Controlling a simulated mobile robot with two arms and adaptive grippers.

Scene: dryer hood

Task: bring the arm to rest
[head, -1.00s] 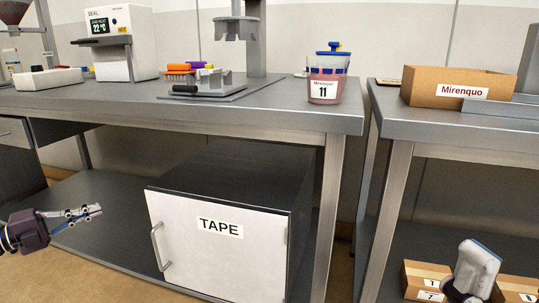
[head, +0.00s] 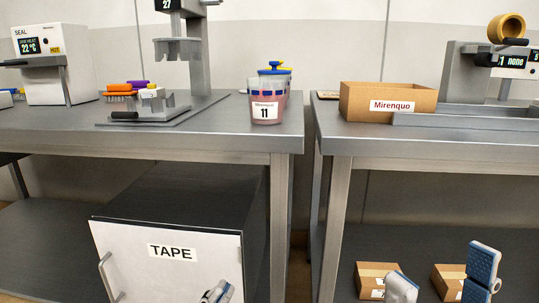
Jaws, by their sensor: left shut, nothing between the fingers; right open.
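My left gripper (head: 217,292) shows only as shut fingertips at the bottom edge, in front of the white TAPE door (head: 165,262). Nothing is seen between its fingers. My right gripper (head: 443,262) is at the lower right, below the right table's top. Its two blue-padded fingers stand wide apart, with nothing held between them. The rest of both grippers and the arms is cut off below the frame.
The left table (head: 210,140) holds the SEAL machine (head: 52,75), a press (head: 190,55) and a cup marked 11 (head: 266,110). The right table (head: 350,142) holds the Mirenquo box (head: 365,104). Small cartons (head: 370,275) sit on the shelf behind my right gripper.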

